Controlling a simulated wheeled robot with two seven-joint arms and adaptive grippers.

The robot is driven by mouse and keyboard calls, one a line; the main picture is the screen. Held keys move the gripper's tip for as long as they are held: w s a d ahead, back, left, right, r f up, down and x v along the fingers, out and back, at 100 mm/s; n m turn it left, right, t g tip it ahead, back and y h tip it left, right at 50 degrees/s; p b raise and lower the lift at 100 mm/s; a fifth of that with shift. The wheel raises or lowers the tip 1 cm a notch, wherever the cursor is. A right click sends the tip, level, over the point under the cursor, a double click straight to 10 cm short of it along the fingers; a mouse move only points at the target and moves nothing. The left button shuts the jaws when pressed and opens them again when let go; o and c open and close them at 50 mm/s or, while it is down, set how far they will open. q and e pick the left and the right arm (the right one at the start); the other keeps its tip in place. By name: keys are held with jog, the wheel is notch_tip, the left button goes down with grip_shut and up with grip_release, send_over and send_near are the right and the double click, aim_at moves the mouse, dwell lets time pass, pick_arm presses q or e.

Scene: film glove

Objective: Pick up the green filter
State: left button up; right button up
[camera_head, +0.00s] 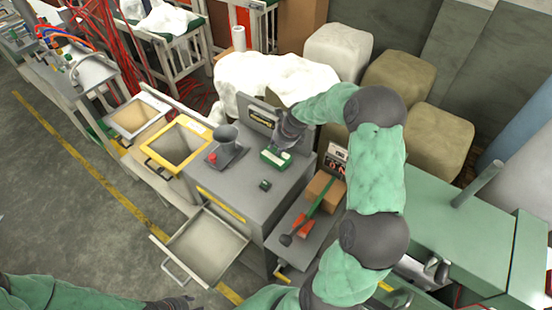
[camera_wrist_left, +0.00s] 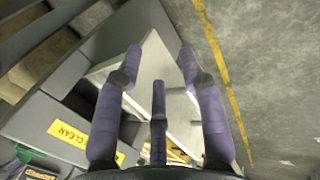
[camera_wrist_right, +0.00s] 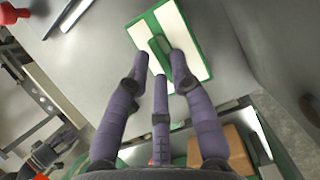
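The green filter (camera_head: 276,158) is a green-framed panel with white on it, at the top of the grey machine. In the right wrist view the green filter (camera_wrist_right: 195,28) shows white strips and a raised green handle in its middle. My right gripper (camera_head: 289,138) reaches down over it. In the right wrist view my right gripper (camera_wrist_right: 160,58) is partly closed, its fingertips on both sides of the handle and seemingly against it. I cannot tell whether the filter is clear of the surface. My left gripper (camera_wrist_left: 160,62) is open and empty, away from the filter.
An open drawer (camera_head: 207,246) sticks out in front. A yellow-rimmed bin (camera_head: 170,146) stands left. A cardboard box (camera_head: 321,190) lies on the right shelf.

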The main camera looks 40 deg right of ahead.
jog(key=x, duration=0.2)
jog(key=shift+w+f, duration=0.25)
jog(key=shift+f, duration=0.1)
jog(key=shift+r, duration=0.1)
grip_shut()
